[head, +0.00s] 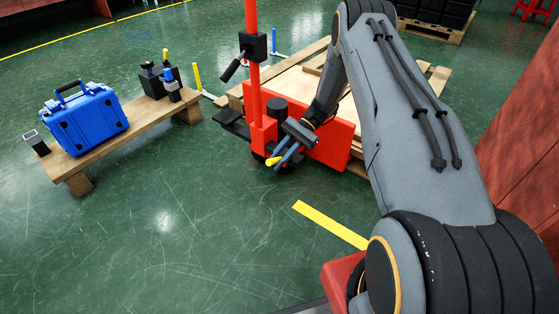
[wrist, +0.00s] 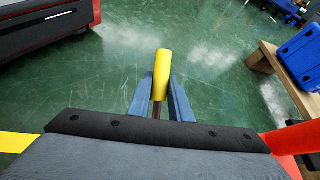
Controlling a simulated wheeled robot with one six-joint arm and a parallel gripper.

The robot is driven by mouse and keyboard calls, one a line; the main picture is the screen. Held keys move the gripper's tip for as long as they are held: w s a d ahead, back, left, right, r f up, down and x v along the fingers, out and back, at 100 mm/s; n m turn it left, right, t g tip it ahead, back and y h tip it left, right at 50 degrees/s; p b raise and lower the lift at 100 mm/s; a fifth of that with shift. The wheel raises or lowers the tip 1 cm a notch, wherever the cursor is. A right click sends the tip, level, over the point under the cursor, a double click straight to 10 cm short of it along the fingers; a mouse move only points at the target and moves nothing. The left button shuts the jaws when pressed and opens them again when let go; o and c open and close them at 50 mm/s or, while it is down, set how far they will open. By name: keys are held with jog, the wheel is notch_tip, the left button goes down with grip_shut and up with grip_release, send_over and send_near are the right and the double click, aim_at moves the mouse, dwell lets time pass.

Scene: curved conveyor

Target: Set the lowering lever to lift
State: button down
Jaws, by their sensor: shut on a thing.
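The lowering lever (wrist: 162,75) has a yellow grip on a dark stem and sits between my fingers in the wrist view. Its yellow end (head: 272,161) also shows in the head view, low on the red pallet truck (head: 330,140). My gripper (head: 286,157) is shut on the lever, with its two blue fingers (wrist: 160,98) on either side of it. The lever's stem and its base are mostly hidden behind my gripper. The lever's setting cannot be told from these views.
The truck's red mast (head: 252,90) rises just left of my gripper, beside a wooden pallet (head: 300,85). A low wooden bench (head: 110,150) with a blue case (head: 85,118) stands at the left. The green floor in front is clear, with a yellow strip (head: 330,224).

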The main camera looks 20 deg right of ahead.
jog(key=c, duration=1.6)
grip_release()
jog(key=p+v, duration=0.1)
jog(key=v, duration=0.7)
